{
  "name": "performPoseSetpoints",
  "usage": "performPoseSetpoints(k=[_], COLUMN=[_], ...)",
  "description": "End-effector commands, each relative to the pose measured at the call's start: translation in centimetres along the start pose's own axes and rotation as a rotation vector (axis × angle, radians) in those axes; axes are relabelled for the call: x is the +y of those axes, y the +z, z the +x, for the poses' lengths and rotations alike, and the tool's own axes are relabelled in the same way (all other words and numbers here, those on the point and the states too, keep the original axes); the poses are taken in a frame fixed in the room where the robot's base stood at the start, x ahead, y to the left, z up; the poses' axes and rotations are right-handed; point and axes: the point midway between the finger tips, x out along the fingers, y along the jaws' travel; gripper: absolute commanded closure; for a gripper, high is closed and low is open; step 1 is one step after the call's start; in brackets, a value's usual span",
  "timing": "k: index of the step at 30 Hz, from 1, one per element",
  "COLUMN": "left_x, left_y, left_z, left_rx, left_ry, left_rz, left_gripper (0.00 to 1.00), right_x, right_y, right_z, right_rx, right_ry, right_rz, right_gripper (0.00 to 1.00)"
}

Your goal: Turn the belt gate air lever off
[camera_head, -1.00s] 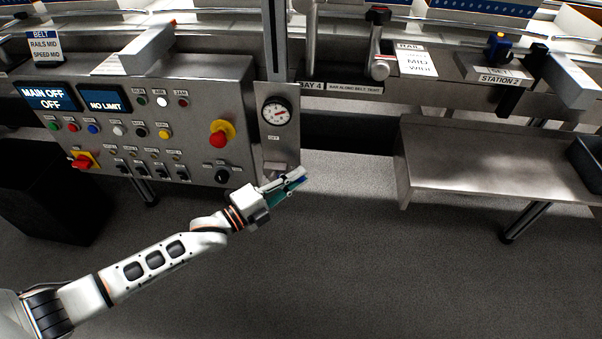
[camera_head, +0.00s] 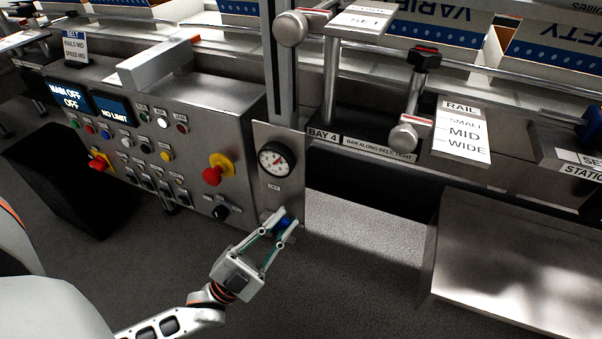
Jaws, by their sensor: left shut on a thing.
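The air panel is a narrow metal plate (camera_head: 292,195) with a round pressure gauge (camera_head: 276,160), to the right of the control box. A small label sits under the gauge. A blue lever handle (camera_head: 285,223) shows at the plate's lower end. My left gripper (camera_head: 282,230) is at this lower end, its fingers on either side of the blue handle and shut on it. The fingers hide much of the lever, so its exact angle is hard to tell. My right gripper is not in view.
A steel table (camera_head: 500,265) stands at the right. A dark bin (camera_head: 70,180) is at the far left. Grey floor lies open below.

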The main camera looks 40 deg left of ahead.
Motion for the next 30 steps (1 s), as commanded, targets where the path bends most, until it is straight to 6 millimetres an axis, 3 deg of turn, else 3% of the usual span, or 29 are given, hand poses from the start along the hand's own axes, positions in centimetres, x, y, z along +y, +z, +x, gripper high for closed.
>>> performPoseSetpoints(k=[15, 30], left_x=[-2.7, -3.6], left_y=[0.3, 0.6], left_z=[-0.7, -1.1], left_rx=[-0.002, -0.001], left_ry=[-0.317, -0.440], left_rz=[-0.312, -0.438], left_gripper=[1.00, 1.00], right_x=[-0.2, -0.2], right_y=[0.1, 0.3], right_z=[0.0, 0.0], right_rx=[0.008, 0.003], right_ry=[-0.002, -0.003], right_rz=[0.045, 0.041], right_gripper=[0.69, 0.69])
